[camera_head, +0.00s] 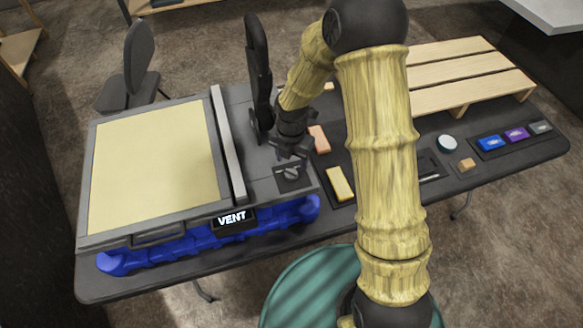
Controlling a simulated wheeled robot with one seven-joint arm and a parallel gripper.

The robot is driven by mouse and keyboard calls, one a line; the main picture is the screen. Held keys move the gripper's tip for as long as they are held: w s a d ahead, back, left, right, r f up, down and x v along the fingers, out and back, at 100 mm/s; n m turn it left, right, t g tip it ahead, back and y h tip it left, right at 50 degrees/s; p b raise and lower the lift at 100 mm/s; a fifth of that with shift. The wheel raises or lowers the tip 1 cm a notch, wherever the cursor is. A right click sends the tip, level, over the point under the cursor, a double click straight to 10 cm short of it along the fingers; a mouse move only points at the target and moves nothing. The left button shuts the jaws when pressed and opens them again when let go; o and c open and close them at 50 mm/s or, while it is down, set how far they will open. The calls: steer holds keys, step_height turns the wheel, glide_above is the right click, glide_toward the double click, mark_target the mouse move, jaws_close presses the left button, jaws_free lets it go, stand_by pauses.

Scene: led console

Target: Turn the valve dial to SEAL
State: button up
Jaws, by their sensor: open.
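The console (88,240) is a grey box with a pale yellow panel, on a blue base at the left of the table. Its display (233,219) on the front edge reads VENT. The valve dial (291,174) is a small dark knob with a lighter bar, on a dark plate at the console's right front. My gripper (290,156) is open, just above and behind the dial, pointing down. I cannot tell whether the fingertips touch the dial. Any labels around the dial are too small to read.
The dark table (330,228) also holds a yellow block (340,184), an orange block (319,139), a wooden slatted rack (465,75), a round white-topped item (447,143) and a tray (483,150) of coloured pieces. A grey bar (228,145) and an upright black part (260,70) stand near the dial.

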mark_target(291, 171)
step_height(291, 171, down, 6)
steer(key=shift+r+p, duration=0.1)
steer(key=shift+p, duration=0.4)
steer(key=c, duration=1)
